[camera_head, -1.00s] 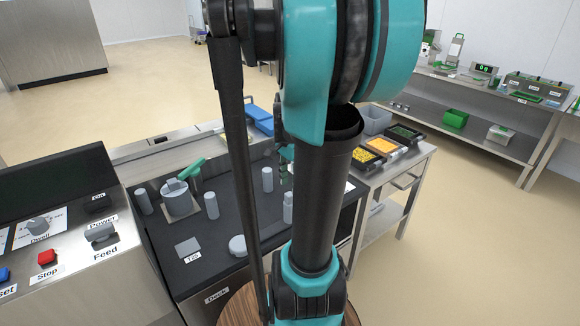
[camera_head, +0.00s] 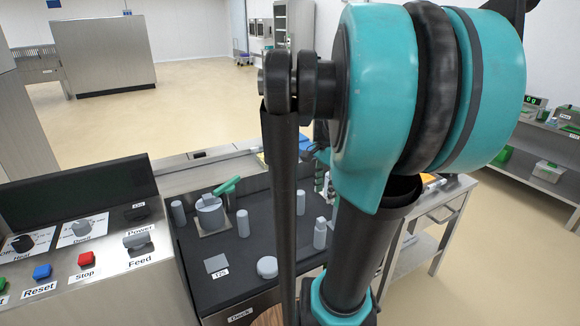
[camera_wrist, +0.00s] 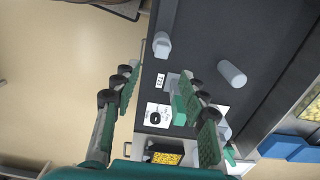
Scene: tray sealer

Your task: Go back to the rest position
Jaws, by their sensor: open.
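My gripper (camera_wrist: 158,85) shows in the wrist view with its two green and black fingers spread wide apart. Nothing is held between them. The fingers hang over the left edge of the dark machine deck (camera_wrist: 215,20), with bare floor under the left finger. Behind the right finger, part of a green and grey fitting and white labels on the deck are partly covered. In the head view my arm fills the middle and right and hides most of the gripper.
The dark deck (camera_head: 232,245) carries grey posts, a green-handled clamp (camera_head: 227,186) and a round knob (camera_head: 267,267). A control panel with a red stop button (camera_head: 86,259) stands at left. A side table (camera_head: 452,200) is at right. Open floor (camera_head: 205,90) lies behind.

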